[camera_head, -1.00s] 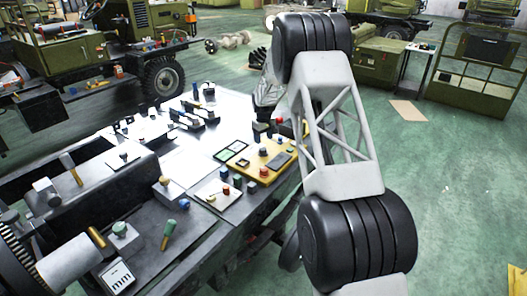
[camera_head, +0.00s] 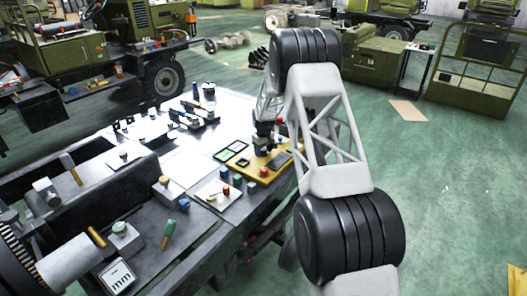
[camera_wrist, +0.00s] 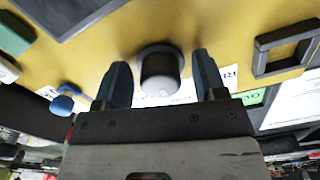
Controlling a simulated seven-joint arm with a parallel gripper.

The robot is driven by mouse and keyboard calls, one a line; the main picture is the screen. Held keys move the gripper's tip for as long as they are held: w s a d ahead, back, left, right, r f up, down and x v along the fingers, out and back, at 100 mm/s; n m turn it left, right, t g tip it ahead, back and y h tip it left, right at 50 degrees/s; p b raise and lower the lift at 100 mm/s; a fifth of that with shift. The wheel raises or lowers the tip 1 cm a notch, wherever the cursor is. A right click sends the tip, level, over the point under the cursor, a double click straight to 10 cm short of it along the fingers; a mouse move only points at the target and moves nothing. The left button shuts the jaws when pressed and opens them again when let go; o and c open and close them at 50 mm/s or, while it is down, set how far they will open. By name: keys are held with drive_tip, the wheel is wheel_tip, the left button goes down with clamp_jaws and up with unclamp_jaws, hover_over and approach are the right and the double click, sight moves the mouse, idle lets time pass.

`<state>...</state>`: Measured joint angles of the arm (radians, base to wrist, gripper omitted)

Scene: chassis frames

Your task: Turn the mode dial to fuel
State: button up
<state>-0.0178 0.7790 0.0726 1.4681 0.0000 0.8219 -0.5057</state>
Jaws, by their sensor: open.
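The mode dial looks to be the dark round knob with a grey cap (camera_wrist: 160,75) on a yellow panel, in the wrist view. It sits between the two fingers of my gripper (camera_wrist: 164,82), which are open on either side with gaps to the knob. Printed labels lie beside and behind it, partly hidden; I cannot read the word fuel. In the head view my gripper (camera_head: 264,136) is over the yellow panel (camera_head: 262,174) and hides the knob there.
A red button (camera_head: 264,172) stands near my gripper. In the wrist view a black square handle (camera_wrist: 285,48) is at the right and a blue lever (camera_wrist: 63,102) at the left. Green floor is open to the right.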

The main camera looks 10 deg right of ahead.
drive_tip(key=c, duration=0.9)
drive_tip(key=shift+c, duration=0.2)
drive_tip(key=shift+m, duration=0.5)
drive_tip(key=m, duration=0.3)
drive_tip(key=shift+a, duration=0.1)
drive_tip(key=shift+m, duration=2.5)
drive_tip(key=o, duration=0.9)
